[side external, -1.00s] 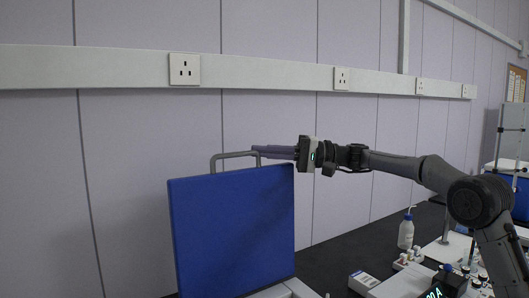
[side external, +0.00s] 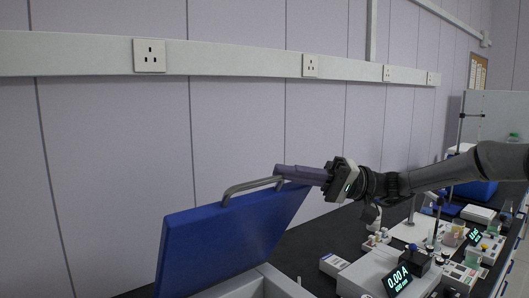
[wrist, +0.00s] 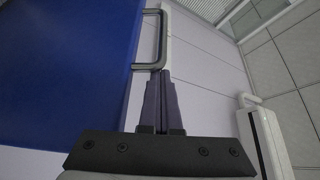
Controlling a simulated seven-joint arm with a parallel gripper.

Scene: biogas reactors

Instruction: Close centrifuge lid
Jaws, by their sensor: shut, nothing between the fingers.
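The blue centrifuge lid (side external: 225,238) is raised and tilted over the white centrifuge body (side external: 268,283), partly open. A grey bar handle (side external: 250,186) stands on the lid's upper edge. My gripper (side external: 277,172) is shut and empty, with its fingertips at the right end of the handle, touching or very close to it. In the wrist view, the shut fingers (wrist: 160,74) point at the near end of the handle (wrist: 160,40), and the blue lid (wrist: 70,60) fills the left side. Whether the fingertips press on the handle or the lid edge is hard to tell.
A small white box (side external: 333,264) and a device with a lit display (side external: 398,279) sit on the dark bench right of the centrifuge. Bottles and lab devices crowd farther right. A wall with a socket rail (side external: 240,63) runs behind.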

